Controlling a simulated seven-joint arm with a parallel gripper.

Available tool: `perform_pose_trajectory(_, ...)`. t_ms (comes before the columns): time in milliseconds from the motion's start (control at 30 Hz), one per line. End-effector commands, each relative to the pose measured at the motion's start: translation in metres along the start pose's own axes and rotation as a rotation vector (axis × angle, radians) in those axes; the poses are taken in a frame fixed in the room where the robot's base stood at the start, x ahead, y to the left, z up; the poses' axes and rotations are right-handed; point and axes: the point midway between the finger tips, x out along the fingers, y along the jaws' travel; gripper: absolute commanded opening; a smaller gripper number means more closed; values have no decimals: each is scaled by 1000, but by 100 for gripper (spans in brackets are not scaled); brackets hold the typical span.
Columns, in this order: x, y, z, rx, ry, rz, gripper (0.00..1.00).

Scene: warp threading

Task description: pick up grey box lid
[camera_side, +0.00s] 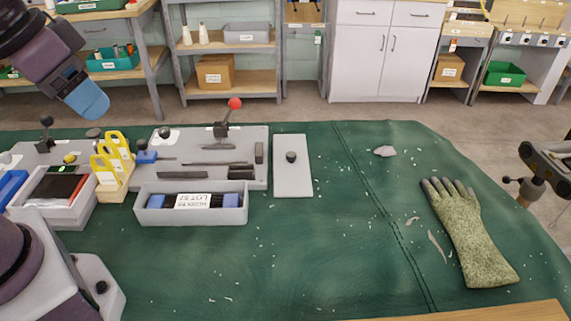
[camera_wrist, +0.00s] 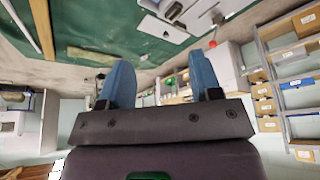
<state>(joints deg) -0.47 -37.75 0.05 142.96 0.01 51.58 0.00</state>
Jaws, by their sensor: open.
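The grey box lid (camera_side: 293,180) is a flat pale panel with a dark round knob (camera_side: 291,157). It lies on the green mat, just right of the fixture plate. The open grey box (camera_side: 190,217) stands to its left, with a "LOT 52" label and dark and blue parts inside. My gripper (camera_side: 90,103) is at the upper left in the side view, high and well away from the lid. In the wrist view my gripper (camera_wrist: 163,85) shows two blue fingers spread apart with nothing between them.
A grey fixture plate (camera_side: 255,135) with a red-knobbed lever (camera_side: 235,104) stands behind the box. Yellow-handled tools (camera_side: 113,155) sit in a wooden holder at left. A green glove (camera_side: 468,240) lies at right. The mat (camera_side: 345,240) between lid and glove is mostly clear.

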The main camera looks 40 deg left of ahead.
Motion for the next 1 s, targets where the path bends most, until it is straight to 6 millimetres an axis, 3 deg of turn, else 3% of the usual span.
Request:
perform_pose_trajectory(233, 49, 0, -41, -128, -194, 29, 58)
perform_pose_trajectory(467, 116, 0, -95, -522, -295, 39, 58)
perform_pose_trajectory(667, 195, -3, -137, -1000, -353, 11, 58)
perform_pose_trajectory(900, 301, -9, -179, -1776, -365, -41, 58)
perform_pose_trajectory(1000, 321, -11, -201, -2083, -341, -26, 58)
